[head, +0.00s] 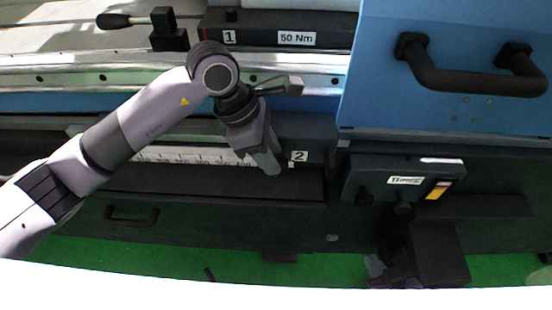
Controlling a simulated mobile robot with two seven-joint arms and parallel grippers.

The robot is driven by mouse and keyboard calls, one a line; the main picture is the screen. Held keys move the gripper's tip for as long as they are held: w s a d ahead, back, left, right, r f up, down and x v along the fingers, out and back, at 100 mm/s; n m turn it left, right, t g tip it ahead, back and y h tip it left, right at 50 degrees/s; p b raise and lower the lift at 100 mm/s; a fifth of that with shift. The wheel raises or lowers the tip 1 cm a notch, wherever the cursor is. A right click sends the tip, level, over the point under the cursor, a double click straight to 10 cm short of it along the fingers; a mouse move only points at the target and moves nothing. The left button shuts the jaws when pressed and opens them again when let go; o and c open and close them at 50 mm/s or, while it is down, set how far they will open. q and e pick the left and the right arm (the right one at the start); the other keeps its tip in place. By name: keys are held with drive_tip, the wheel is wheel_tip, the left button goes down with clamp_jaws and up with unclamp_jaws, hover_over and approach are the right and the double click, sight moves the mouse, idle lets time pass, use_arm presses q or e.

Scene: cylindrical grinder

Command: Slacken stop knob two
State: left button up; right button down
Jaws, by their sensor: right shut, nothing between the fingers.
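The number 2 label (299,156) sits on the dark front face of the machine, at the right end of a white ruler scale (190,156). My left gripper (268,165) points down just left of this label, close to the machine front. Its fingers are seen from above and behind, so their opening is unclear. I cannot make out stop knob two; the gripper may be covering it.
A dark control box (405,180) with a yellow mark juts out at right. A blue cover (450,90) with a black handle (475,82) stands above it. A number 1 label (229,37) and a 50 Nm label (297,38) are at the back. A drawer handle (131,215) is at lower left.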

use_arm(q)
drive_tip(key=shift+x, duration=1.5)
